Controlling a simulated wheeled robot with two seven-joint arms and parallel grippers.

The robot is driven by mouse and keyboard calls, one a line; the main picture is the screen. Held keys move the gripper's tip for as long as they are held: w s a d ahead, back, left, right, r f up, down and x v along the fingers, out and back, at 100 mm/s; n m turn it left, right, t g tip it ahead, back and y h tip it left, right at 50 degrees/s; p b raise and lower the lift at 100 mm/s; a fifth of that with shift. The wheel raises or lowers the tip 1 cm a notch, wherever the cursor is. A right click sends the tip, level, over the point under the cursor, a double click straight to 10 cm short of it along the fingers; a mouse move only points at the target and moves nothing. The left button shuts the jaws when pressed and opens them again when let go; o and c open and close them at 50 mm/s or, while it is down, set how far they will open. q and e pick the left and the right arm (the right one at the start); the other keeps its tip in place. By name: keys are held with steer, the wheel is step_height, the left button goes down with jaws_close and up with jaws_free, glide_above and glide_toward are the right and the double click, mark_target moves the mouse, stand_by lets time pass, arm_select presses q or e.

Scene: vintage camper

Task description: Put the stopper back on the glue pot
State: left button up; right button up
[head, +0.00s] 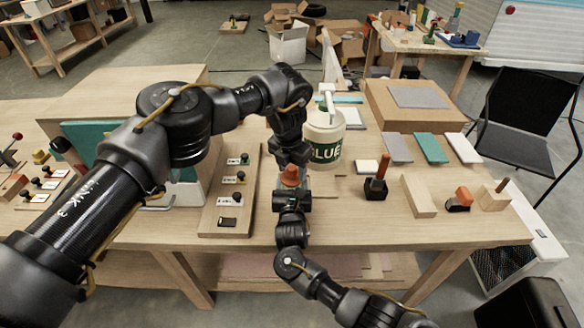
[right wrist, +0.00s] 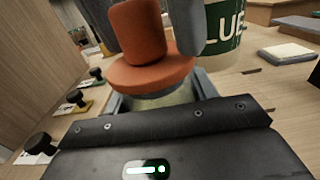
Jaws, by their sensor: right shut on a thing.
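The glue pot (head: 323,128) is a cream tub with a green GLUE label, standing on the table behind my grippers; part of it shows in the right wrist view (right wrist: 222,35). The orange stopper (head: 290,177) has a knob and a wide flange (right wrist: 150,72) above a pale lower plug. It is upright in front of the pot, apart from its mouth. My right gripper (head: 290,198) is shut on the stopper's lower part. My left gripper (head: 291,166) points down from above, its fingers either side of the knob. Whether they press on it is unclear.
A wooden board (head: 221,218) with several black-knobbed pieces lies left of my grippers. A black block with an upright handle (head: 377,185) and wooden pieces (head: 420,196) stand to the right. Flat coloured tiles (head: 431,149) lie behind them. The table's front edge is close.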

arm_select(q)
step_height(320, 180, up, 12)
steer(key=s, duration=0.1)
steer(key=shift+a, duration=0.4)
steer(key=shift+s, duration=0.1)
arm_select(e)
steer(key=o, duration=1.4)
steer(key=shift+o, duration=0.2)
steer(key=shift+s, duration=0.4)
steer(key=s+p, duration=0.1)
steer(key=s, duration=0.7)
steer(key=shift+s+r, duration=0.15)
steer(key=shift+s, duration=0.15)
arm_select(q)
steer(key=shift+r, duration=0.6)
arm_select(e)
steer(key=shift+s, duration=0.75)
